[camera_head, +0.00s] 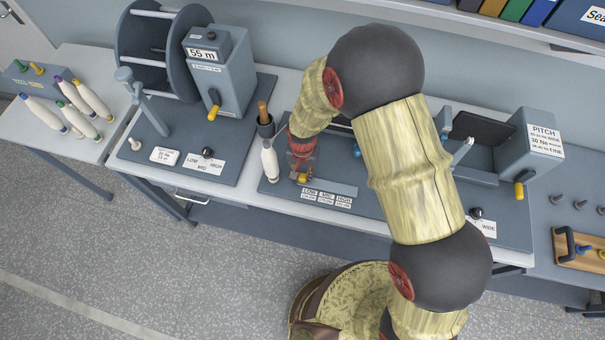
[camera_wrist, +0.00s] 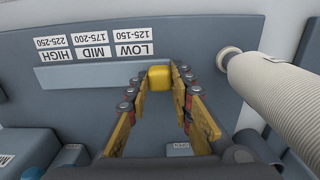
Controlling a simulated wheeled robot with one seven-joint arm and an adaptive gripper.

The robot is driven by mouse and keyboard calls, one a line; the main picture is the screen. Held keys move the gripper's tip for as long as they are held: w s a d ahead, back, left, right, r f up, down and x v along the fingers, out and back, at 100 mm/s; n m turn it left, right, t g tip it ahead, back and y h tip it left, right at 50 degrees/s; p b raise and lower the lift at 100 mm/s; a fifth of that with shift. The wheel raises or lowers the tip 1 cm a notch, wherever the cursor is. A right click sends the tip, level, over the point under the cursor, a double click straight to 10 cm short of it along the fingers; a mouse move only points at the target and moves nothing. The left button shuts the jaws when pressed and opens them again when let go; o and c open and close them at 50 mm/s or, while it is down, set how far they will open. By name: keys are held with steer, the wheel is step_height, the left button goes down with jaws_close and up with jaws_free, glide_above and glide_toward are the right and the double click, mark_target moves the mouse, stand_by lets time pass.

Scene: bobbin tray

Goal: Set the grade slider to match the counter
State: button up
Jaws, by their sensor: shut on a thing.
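The grade slider's yellow knob (camera_wrist: 158,77) sits at the LOW end of its grey rail (camera_wrist: 90,74); it also shows in the head view (camera_head: 303,179). My gripper (camera_wrist: 160,84) is shut on the knob, one finger on each side. Upside-down labels beside the rail in the wrist view read LOW 125-150 (camera_wrist: 133,42), MID 175-200 (camera_wrist: 91,46) and HIGH 225-250 (camera_wrist: 53,49). The counter (camera_head: 203,54), on the grey box at the left station, appears to read 55 m.
A white bobbin (camera_head: 270,160) stands just left of the slider panel; its thread-wound body is close beside my gripper in the wrist view (camera_wrist: 275,85). Several bobbins (camera_head: 80,108) lie on the left table. The MID and HIGH stretch of rail looks clear.

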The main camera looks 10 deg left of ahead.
mark_target(346, 190)
jaws_close()
steer(key=shift+d, duration=0.1)
steer(key=d, duration=1)
steer(key=s+d+b, duration=0.1)
steer(key=d, duration=0.4)
steer(key=shift+s+d, duration=0.1)
steer(key=o, duration=0.9)
jaws_free()
step_height(346, 190, up, 12)
